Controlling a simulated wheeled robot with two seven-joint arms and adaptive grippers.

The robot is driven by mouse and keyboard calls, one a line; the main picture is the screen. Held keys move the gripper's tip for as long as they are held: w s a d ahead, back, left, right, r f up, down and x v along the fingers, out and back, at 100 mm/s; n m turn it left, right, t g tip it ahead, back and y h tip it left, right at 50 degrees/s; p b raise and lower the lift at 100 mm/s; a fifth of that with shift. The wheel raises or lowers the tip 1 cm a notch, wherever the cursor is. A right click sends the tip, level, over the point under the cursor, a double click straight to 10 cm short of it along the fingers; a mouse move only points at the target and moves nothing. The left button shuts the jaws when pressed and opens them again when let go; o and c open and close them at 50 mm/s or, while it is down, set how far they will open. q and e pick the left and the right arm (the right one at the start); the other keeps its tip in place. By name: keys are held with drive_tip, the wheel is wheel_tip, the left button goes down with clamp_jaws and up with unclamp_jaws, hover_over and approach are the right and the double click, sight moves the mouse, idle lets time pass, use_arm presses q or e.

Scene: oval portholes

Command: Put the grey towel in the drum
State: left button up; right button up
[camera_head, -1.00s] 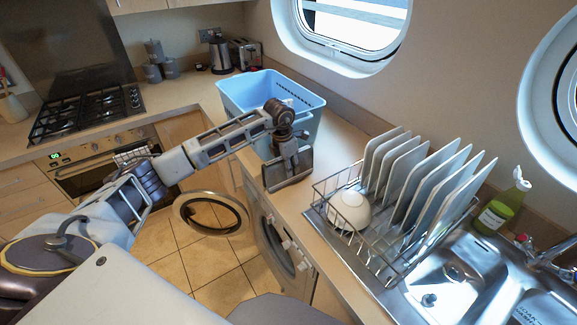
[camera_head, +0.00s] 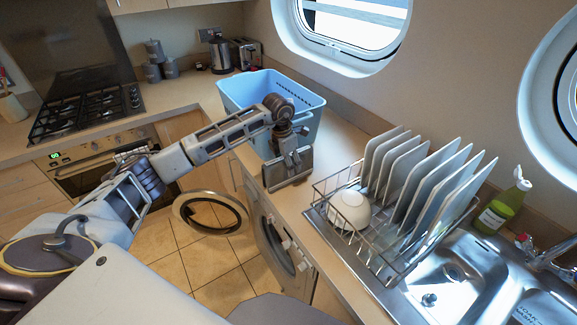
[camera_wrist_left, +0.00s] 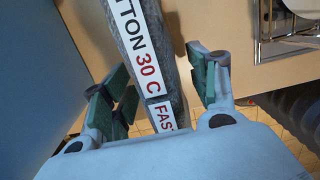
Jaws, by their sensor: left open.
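A grey towel (camera_wrist_left: 148,60) with a white label reading "TTON 30 C FAST" runs between the fingers of my left gripper (camera_wrist_left: 160,95) in the left wrist view. The fingers stand open on either side of it. In the head view my left gripper (camera_head: 288,172) is at the counter's front edge, before the blue basket, and I cannot make out the towel there. The washing machine (camera_head: 275,238) is below the counter. Its round door (camera_head: 210,213) hangs open, and the drum is seen only from the side. My right gripper is out of view.
The blue basket (camera_head: 238,100) stands behind my left gripper. A dish rack (camera_head: 385,268) with plates and a white bowl (camera_head: 350,208) is to the right, beside the sink (camera_head: 455,272). A hob (camera_head: 85,112) is at the left. The tiled floor before the machine is clear.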

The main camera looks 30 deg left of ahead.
use_arm(q)
drive_tip(key=r, duration=0.3)
drive_tip(key=s+r, duration=0.1)
drive_tip(key=r, duration=0.3)
drive_tip(key=r+b, duration=0.1)
drive_tip(key=r, duration=0.2)
drive_tip(key=shift+s+a+r, duration=0.2)
drive_tip(key=shift+a, duration=0.2)
drive_tip(key=shift+s, duration=0.15)
